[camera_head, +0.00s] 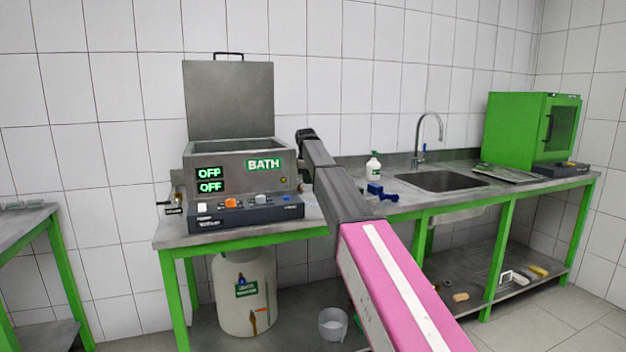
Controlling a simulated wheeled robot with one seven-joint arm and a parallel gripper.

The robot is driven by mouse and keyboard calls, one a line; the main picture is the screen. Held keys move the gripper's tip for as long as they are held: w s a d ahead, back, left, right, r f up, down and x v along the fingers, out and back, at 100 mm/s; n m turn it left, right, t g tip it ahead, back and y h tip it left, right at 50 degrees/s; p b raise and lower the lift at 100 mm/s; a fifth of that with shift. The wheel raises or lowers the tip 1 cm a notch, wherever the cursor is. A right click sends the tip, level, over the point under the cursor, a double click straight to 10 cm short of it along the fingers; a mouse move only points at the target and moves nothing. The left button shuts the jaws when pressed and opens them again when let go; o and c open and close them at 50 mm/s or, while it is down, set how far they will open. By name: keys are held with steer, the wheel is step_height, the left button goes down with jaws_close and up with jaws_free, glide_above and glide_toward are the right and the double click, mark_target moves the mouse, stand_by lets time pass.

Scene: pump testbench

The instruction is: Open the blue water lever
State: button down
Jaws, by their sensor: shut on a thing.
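My arm reaches from the lower right up to the right side of the steel bath. My gripper (305,135) is the small dark end of the arm, close to the bath's upper right back corner. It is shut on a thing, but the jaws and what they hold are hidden. I cannot make out a blue lever at the gripper. A small blue part (241,281) shows on the white tank (227,309) under the bench. A blue object (375,189) lies on the counter just right of my arm. The sink faucet (421,133) also has a small bluish part.
The bath (232,154) has its lid raised and two displays reading OFF. A control box (246,213) stands in front of it. A soap bottle (373,166), a sink (443,181) and a green cabinet (515,127) are to the right. A clear container (333,324) stands below.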

steer(key=c, duration=1.1)
jaws_free()
steer(key=shift+r, duration=0.15)
steer(key=r, duration=0.3)
steer(key=s+r, duration=0.1)
steer(key=r, duration=0.3)
steer(key=s+r, duration=0.1)
steer(key=r, duration=0.2)
steer(key=shift+a+r, duration=0.2)
steer(key=shift+a, duration=0.15)
